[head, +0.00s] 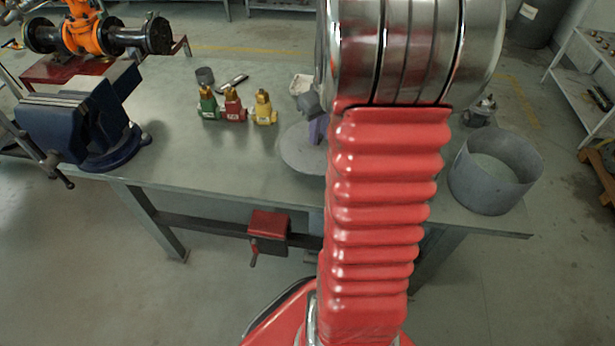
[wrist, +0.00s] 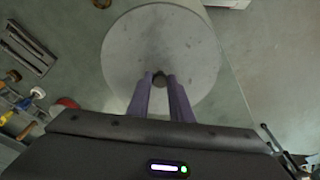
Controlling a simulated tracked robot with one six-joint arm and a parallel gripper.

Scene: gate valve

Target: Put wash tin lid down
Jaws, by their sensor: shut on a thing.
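The wash tin lid (head: 300,155) is a round flat grey disc, partly hidden behind my arm in the head view. The wash tin (head: 495,172) appears to be the open grey cylinder at the table's right end.
A blue vise (head: 85,118) is at the left end. Bare tabletop shows left of the lid.

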